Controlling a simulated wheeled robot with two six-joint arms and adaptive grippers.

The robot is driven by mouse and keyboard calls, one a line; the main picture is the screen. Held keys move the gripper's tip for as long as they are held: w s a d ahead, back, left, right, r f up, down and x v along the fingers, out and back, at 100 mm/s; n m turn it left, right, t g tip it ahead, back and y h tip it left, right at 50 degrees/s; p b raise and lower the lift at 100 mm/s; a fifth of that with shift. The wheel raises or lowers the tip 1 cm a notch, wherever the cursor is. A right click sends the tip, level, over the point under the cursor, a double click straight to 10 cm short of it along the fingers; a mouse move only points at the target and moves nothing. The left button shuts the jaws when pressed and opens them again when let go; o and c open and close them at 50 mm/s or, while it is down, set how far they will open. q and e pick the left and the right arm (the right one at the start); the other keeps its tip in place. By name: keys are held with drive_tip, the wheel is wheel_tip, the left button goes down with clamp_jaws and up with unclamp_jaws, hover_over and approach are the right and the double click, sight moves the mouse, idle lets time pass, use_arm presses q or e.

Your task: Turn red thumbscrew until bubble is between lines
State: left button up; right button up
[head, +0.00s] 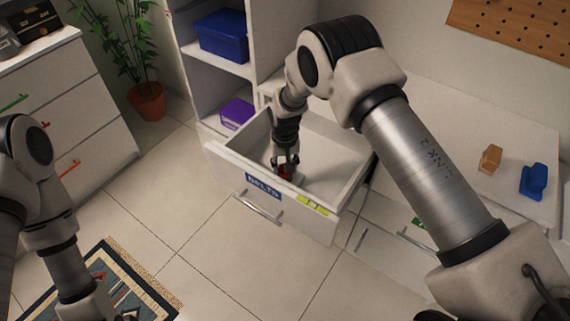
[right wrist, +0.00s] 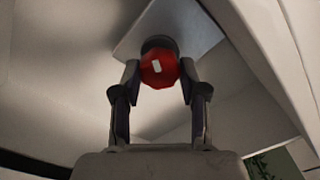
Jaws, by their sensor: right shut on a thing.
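The red thumbscrew (right wrist: 159,69) is a faceted knob with a short white mark, slightly tilted in the right wrist view. Behind it is a pale plate (right wrist: 188,28). My right gripper (right wrist: 159,78) is shut on the thumbscrew, one finger on each side. In the head view my right gripper (head: 286,164) reaches down inside the open drawer, and only a bit of red (head: 286,172) shows. A yellow-green level vial (head: 312,205) sits on the drawer front; its bubble and lines are too small to read. My left gripper is out of view; its arm shows at lower left.
The drawer front (head: 230,165) carries a "BELTS" label (head: 263,187) and a metal handle (head: 258,208). Blue (head: 222,36) and purple (head: 237,113) boxes stand on shelves behind. A blue object (head: 533,182) and a tan block (head: 490,159) lie on the right counter.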

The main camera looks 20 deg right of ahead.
drive_tip(key=n, duration=0.6)
drive_tip(key=shift+s+p, duration=0.1)
drive_tip(key=shift+p, duration=0.3)
drive_tip(key=shift+n, duration=0.3)
drive_tip(key=o, duration=1.1)
drive_tip(key=shift+f, duration=0.1)
drive_tip(key=shift+o, duration=0.2)
wheel_tip(320, 180, up, 12)
